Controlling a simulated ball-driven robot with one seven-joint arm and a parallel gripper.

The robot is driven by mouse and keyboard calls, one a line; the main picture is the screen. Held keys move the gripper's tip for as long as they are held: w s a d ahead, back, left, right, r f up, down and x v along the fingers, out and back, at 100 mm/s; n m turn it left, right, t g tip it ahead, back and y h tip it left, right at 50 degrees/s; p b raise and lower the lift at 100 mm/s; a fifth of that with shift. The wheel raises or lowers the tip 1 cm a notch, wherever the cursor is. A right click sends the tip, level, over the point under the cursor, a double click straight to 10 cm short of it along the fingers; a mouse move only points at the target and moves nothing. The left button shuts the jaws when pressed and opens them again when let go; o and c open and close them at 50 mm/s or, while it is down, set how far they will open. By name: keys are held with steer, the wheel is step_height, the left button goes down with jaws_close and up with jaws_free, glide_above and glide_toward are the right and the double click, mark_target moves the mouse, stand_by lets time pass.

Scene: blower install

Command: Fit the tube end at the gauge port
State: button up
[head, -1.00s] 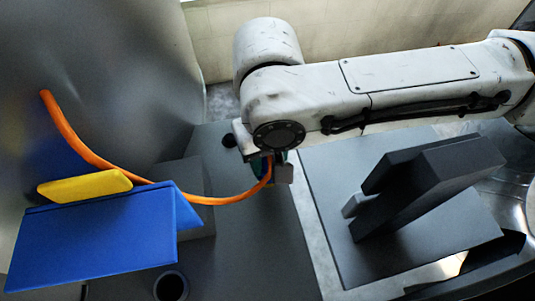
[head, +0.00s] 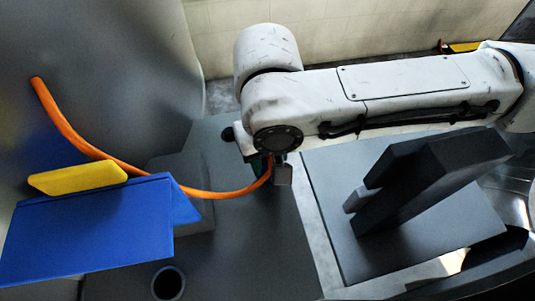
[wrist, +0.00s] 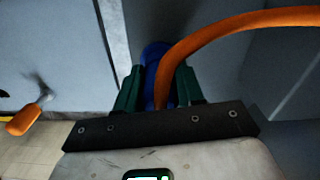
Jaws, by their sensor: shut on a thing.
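The orange tube (head: 95,150) rises from the left, curves behind the blue box (head: 90,230) and ends at my gripper (head: 277,172). In the wrist view my gripper (wrist: 157,90) has its two green fingers closed around the tube's end. The orange tube (wrist: 225,27) leaves to the right from there. A blue rounded piece (wrist: 156,58) shows between and beyond the fingertips; I cannot tell whether it is the tube's cuff or a fitting. The tube's tip is hidden. I cannot make out the gauge port for certain.
A yellow block (head: 78,177) lies on the blue box. A dark round opening (head: 168,283) is at the front. A dark angled stand (head: 430,180) on a grey plate is at right. An orange handle (wrist: 22,120) shows at the wrist view's left.

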steer(key=shift+f, duration=0.15)
steer(key=o, duration=1.2)
steer(key=shift+o, duration=0.2)
step_height(320, 180, up, 11)
steer(key=shift+f, duration=0.1)
